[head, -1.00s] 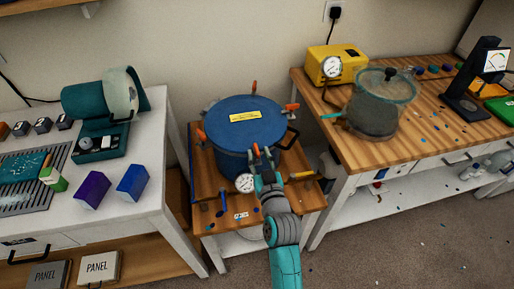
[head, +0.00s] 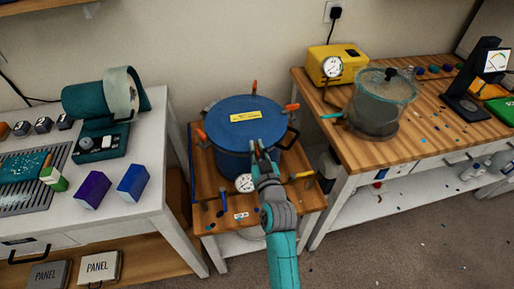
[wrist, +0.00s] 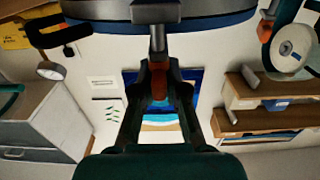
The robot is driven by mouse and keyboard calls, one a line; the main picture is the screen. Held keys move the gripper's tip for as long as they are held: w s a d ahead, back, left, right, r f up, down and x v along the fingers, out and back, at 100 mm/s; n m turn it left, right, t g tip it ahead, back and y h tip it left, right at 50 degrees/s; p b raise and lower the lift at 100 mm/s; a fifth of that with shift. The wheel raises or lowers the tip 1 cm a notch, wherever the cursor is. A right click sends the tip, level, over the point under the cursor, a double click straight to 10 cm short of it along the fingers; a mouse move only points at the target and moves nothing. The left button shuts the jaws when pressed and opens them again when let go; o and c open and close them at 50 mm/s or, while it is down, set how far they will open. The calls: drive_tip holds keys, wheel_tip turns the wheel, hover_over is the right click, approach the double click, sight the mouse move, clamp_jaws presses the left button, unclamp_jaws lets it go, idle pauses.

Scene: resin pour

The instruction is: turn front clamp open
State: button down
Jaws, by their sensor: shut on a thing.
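A blue pressure pot (head: 233,150) with a round lid and a yellow label stands on a small wooden cart. Several orange-handled clamps sit around its lid rim. My gripper (head: 260,146) is at the front of the rim, shut on the front clamp. In the wrist view the clamp's orange handle (wrist: 158,86) is between the fingers of my gripper (wrist: 158,92), below a grey metal stem (wrist: 157,38) at the lid edge. In the head view my fingers mostly hide this clamp, so its exact angle is unclear.
A pressure gauge (head: 245,183) sits low on the pot's front, left of my wrist. A yellow-handled tool (head: 301,175) lies on the cart to the right. A white bench (head: 150,205) stands left and a wooden bench (head: 375,150) with a clear chamber (head: 378,105) stands right.

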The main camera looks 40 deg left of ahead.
drive_tip(key=shift+n+g+y, duration=1.1)
drive_tip(key=shift+n+g, duration=0.2)
drive_tip(key=shift+g, duration=0.4)
drive_tip(key=shift+w+n+g+y, duration=0.15)
drive_tip(key=shift+n+g+y, duration=0.55)
drive_tip(key=shift+n+g, duration=0.65)
drive_tip(key=n+g, duration=0.1)
drive_tip(key=g, duration=0.2)
drive_tip(key=n+g, duration=0.2)
drive_tip(key=g, duration=0.1)
drive_tip(key=shift+y, duration=0.3)
drive_tip(key=n+g, duration=0.2)
drive_tip(key=g, duration=0.1)
drive_tip(key=n+g+h, duration=0.1)
drive_tip(key=n+g, duration=0.1)
drive_tip(key=g, duration=0.2)
drive_tip(key=shift+n+h, duration=0.25)
drive_tip(key=shift+h, duration=0.05)
drive_tip(key=shift+n+g+h, duration=1.1)
drive_tip(key=shift+n+g, duration=0.3)
drive_tip(key=shift+g, duration=0.35)
drive_tip(key=shift+s+f+n+g+h, duration=0.1)
drive_tip(key=shift+s+n+g+h, duration=0.1)
drive_tip(key=shift+n+g+h, duration=0.35)
drive_tip(key=c, duration=1.2)
unclamp_jaws()
